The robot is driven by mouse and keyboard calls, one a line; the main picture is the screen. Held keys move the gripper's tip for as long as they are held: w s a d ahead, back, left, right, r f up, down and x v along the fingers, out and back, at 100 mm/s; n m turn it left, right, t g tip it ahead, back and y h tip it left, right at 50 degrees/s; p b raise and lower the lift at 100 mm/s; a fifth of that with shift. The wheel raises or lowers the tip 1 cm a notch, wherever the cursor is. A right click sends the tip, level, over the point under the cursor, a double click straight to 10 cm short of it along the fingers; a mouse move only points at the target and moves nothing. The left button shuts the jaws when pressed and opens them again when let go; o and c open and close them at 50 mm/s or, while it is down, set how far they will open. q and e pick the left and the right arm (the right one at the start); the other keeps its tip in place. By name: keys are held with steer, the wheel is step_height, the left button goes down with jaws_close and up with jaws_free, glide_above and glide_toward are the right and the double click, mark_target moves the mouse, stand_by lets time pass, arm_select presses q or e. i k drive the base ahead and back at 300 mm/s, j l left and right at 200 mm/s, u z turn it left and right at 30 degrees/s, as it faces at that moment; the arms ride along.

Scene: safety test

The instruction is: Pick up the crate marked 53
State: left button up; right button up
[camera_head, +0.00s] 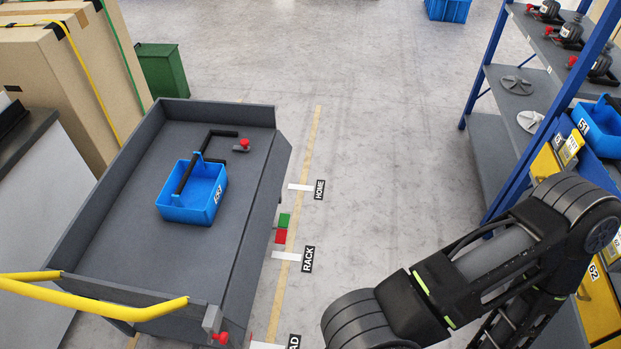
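A small open blue crate (190,206) stands on the grey cart's deck, left of centre. A white label on its right side (218,195) is turned sideways and appears to read 53. A black bar (187,172) spans the crate like a handle, with an arm reaching toward a part with a red knob (243,145) on the deck. My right arm crosses the lower right, but its gripper is out of view. My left gripper is not in view. Nothing of mine touches the crate.
The grey cart (110,222) has raised walls and a yellow push bar (95,306) at its near end. A blue-framed rack (488,75) stands right, holding another blue crate (597,131) and yellow bins, one marked 62 (594,290). Floor between cart and rack is clear.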

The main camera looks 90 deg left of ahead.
mark_target(193, 193)
steer(key=u, duration=3.8)
steer(key=i+j+z, duration=0.3)
steer(key=j, duration=1.45)
steer(key=k+j+z, duration=0.15)
steer(key=j+z, duration=0.15)
steer(key=j, duration=1.45)
